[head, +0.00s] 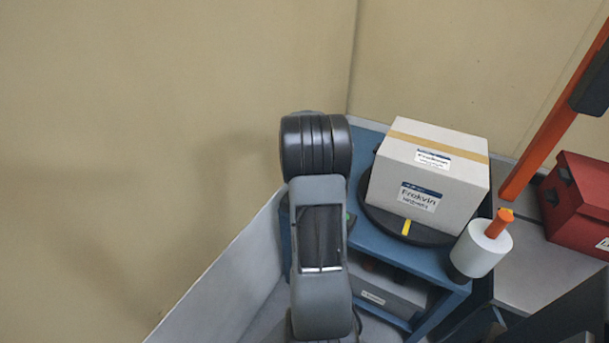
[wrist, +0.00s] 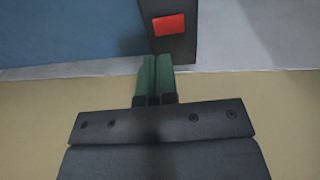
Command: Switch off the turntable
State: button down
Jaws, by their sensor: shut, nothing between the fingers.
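The turntable (head: 432,237) is a dark disc with a yellow mark on its rim, on a blue bench in the head view. A large cardboard carton (head: 385,190) stands on it. In the wrist view, a dark switch box with a red square button (wrist: 168,25) shows at the top. My gripper (wrist: 155,58) has green fingers, closed together and empty. Their tips appear just below and slightly left of the red button, overlapping the box's lower edge in the picture. I cannot tell whether they touch it. In the head view my arm hides the gripper and most of the switch area.
The blue bench (head: 368,238) has a lower shelf holding a box (head: 385,290). A white roll with an orange handle (head: 481,248) stands at the bench's right corner. A red toolbox (head: 580,205) and an orange post (head: 545,130) are further right. A beige wall is behind.

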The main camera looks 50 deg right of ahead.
jog(key=f, duration=0.5)
jog(key=f+b, duration=0.1)
jog(key=f, duration=0.1)
jog(key=shift+w+d+f, duration=0.1)
jog(key=shift+d+f, duration=0.05)
jog(key=shift+d, duration=0.25)
